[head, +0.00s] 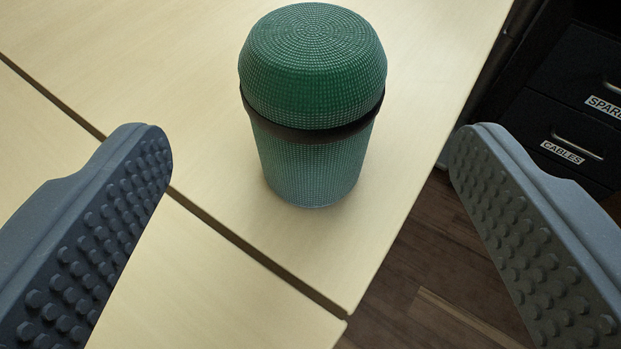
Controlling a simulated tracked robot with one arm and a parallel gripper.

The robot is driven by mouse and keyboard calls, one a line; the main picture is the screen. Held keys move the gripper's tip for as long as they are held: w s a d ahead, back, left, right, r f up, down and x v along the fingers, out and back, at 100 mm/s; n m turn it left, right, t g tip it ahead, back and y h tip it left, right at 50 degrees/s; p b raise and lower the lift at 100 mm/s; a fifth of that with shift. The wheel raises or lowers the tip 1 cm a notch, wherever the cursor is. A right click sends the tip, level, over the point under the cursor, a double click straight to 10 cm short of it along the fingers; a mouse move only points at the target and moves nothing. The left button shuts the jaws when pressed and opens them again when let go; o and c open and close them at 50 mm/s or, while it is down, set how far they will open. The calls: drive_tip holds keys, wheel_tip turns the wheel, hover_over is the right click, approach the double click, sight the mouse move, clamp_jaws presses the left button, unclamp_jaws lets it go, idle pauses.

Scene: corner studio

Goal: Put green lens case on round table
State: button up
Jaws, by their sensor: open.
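The green lens case (315,105) stands upright on a pale wooden table top (160,60) in the head view. It is a textured cylinder with a domed lid and a dark band around it. My gripper (310,155) is open, with one studded finger at the left and one at the right. The case lies between and beyond the fingers, and neither finger touches it. No round table can be made out in this view.
The table's right edge runs close beside the case, with dark wooden floor (430,270) beyond. A dark seam crosses the table top. Black drawers (570,110) labelled "CABLES" and "SPAR…" stand at the right. The table top left of the case is clear.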

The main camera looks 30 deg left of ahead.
drive_tip(key=shift+b+v, duration=1.15)
drive_tip(key=shift+b, duration=0.15)
drive_tip(key=w+d+r+m+t+h, duration=0.1)
drive_tip(key=w+d+r, duration=0.25)
drive_tip(key=r, duration=0.45)
drive_tip(key=w+d+r+m, duration=0.1)
drive_tip(key=w+d+r, duration=0.1)
drive_tip(key=d+r, duration=0.4)
drive_tip(key=w+d+r+m+t+h, duration=0.15)
drive_tip(key=d+r, duration=0.25)
drive_tip(key=r, duration=0.5)
drive_tip(key=s+d+r+h, duration=0.1)
drive_tip(key=s+d+r, duration=0.2)
drive_tip(key=d+r, duration=0.3)
drive_tip(key=s+d+r+m+h, duration=0.1)
drive_tip(key=s+d+r+h, duration=0.1)
drive_tip(key=s+d+r, duration=0.2)
drive_tip(key=s+d+r+m+h, duration=0.1)
drive_tip(key=s+d+r, duration=0.3)
drive_tip(key=d+r, duration=0.5)
wheel_tip(320, 180, up, 6)
drive_tip(key=shift+s+d+f+t, duration=0.25)
drive_tip(key=shift+t, duration=0.1)
